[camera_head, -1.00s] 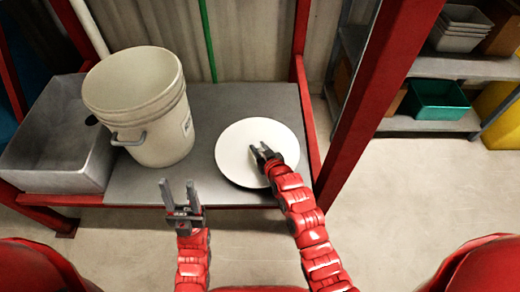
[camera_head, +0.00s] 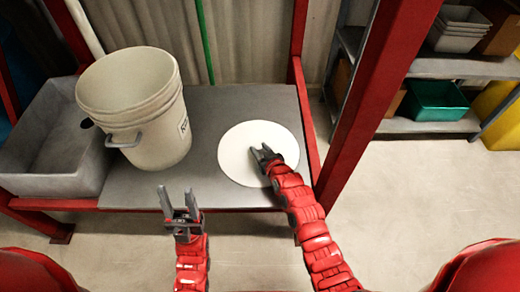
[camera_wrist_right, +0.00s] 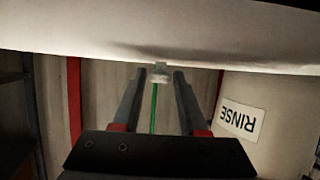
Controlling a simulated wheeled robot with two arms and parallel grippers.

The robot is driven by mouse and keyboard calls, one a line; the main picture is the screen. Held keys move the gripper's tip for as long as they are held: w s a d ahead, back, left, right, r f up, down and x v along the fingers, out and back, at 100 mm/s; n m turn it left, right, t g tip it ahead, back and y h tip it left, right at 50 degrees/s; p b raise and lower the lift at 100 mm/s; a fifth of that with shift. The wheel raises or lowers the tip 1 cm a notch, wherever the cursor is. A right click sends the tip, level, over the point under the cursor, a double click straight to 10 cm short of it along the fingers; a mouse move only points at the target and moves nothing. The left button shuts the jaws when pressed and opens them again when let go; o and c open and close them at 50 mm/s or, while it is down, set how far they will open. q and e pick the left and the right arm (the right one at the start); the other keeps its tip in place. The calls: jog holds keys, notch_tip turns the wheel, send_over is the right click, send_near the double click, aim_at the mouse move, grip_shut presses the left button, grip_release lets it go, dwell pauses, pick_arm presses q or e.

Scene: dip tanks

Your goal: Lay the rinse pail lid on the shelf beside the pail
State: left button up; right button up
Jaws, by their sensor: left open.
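The round white lid (camera_head: 238,160) lies flat on the grey shelf (camera_head: 235,104), to the right of the pail and apart from it. The white rinse pail (camera_head: 158,142) stands upright and uncovered on the same shelf. My right gripper (camera_head: 262,151) is over the middle of the lid. In the right wrist view, the lid (camera_wrist_right: 80,40) fills the top, and its small knob (camera_wrist_right: 160,72) shows between the spread fingers, with a gap on each side. My left gripper (camera_head: 177,192) is open and empty in front of the shelf, below the pail.
A grey bin (camera_head: 58,155) stands left of the pail. A red post (camera_head: 372,110) rises right of the lid. A green pole (camera_head: 205,42) stands behind the shelf. Farther right, a rack holds a green crate (camera_head: 435,100) and grey trays (camera_head: 462,28). Shelf surface behind the lid is clear.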

jog(key=shift+o, duration=1.2)
jog(key=shift+s+d+r+p, duration=0.1)
jog(key=shift+s+r+p, duration=0.1)
jog(key=shift+r+p, duration=0.1)
jog(key=p+v, duration=0.2)
jog(key=v, duration=0.9)
jog(key=shift+d, duration=0.1)
jog(key=shift+s, duration=0.2)
